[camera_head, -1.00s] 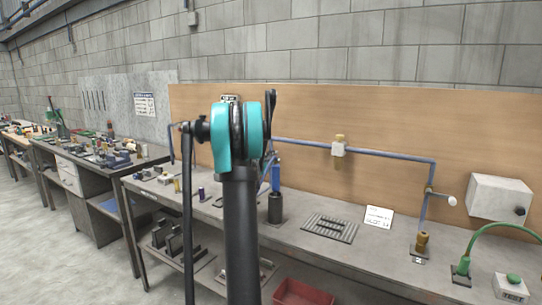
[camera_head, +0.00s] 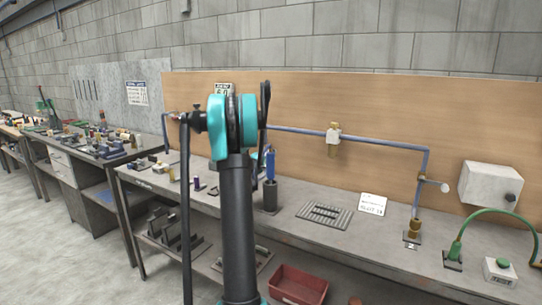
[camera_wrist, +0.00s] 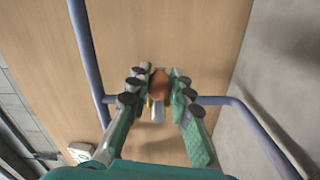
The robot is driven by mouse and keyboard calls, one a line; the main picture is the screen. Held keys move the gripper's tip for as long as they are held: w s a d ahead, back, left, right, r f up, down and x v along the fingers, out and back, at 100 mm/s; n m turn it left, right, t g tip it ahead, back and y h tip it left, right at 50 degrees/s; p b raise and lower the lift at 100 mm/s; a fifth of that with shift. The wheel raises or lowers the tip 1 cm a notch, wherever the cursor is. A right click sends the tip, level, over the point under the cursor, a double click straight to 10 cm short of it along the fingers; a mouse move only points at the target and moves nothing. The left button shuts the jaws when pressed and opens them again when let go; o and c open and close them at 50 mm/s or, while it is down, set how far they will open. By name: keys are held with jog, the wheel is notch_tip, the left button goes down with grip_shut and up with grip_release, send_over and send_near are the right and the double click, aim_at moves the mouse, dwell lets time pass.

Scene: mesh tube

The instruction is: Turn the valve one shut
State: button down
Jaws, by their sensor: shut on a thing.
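In the wrist view my gripper (camera_wrist: 160,88) is shut on an orange-brown valve handle (camera_wrist: 159,84), with fingers on both sides of it. A pale block-shaped part (camera_wrist: 158,113) shows just below the handle, in line with a blue pipe (camera_wrist: 214,100). No readable number shows on this valve. In the head view my arm hides my gripper and the valve it holds. A brass and white fitting (camera_head: 333,139) is on the blue pipe to the right of my arm. Another valve with a white knob (camera_head: 445,187) is further right.
A workbench (camera_head: 330,232) runs below the wooden board (camera_head: 390,120). On it are a dark cylinder (camera_head: 270,196), a grey grate (camera_head: 324,214), a white card (camera_head: 373,204) and a green-hosed device (camera_head: 454,254). A grey box (camera_head: 490,184) is at right. A red bin (camera_head: 298,285) sits below.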

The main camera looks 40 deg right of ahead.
dwell(0.4)
jog(key=c, duration=1.3)
grip_release()
jog(key=shift+c, duration=0.2)
notch_tip(320, 180, up, 10)
jog(key=shift+f, duration=0.1)
